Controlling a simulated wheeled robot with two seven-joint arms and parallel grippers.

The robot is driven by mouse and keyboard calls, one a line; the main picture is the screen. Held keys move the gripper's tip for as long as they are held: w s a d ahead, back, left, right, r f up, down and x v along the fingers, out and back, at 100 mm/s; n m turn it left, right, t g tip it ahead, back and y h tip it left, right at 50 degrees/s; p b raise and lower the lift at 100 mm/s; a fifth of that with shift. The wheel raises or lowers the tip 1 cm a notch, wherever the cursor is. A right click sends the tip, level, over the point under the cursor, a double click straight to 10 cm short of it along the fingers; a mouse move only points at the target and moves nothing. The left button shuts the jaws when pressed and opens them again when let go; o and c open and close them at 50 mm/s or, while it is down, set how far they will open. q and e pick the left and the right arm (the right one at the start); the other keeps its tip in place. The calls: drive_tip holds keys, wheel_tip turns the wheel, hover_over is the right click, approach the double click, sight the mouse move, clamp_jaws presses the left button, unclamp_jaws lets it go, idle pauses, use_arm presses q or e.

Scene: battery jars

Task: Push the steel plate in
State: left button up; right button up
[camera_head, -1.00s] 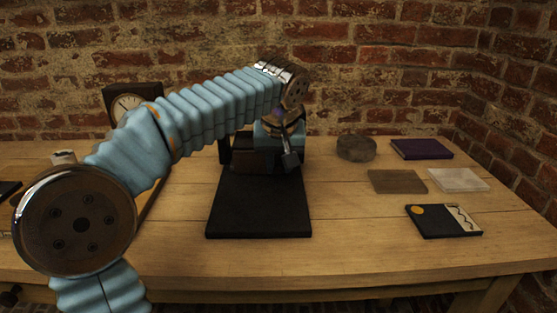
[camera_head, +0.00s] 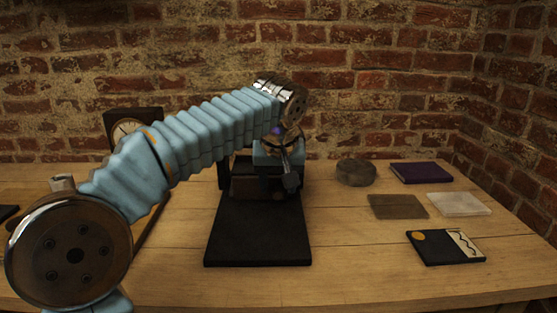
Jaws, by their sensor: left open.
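A steel plate cannot be clearly made out at the block. A flat grey-brown plate (camera_head: 398,206) lies on the table to the right, but I cannot tell whether it is steel. My right gripper is not in view.
On the wooden table (camera_head: 350,275), a round grey-brown piece (camera_head: 356,173), a purple book (camera_head: 420,173), a pale clear slab (camera_head: 459,203) and a dark card with a yellow disc (camera_head: 445,247) lie to the right. A clock (camera_head: 126,128) stands behind my left arm. A brick wall closes the back.

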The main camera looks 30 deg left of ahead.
use_arm(q)
drive_tip(key=p+v, duration=0.2)
drive_tip(key=v, duration=1)
drive_tip(key=shift+s, duration=0.1)
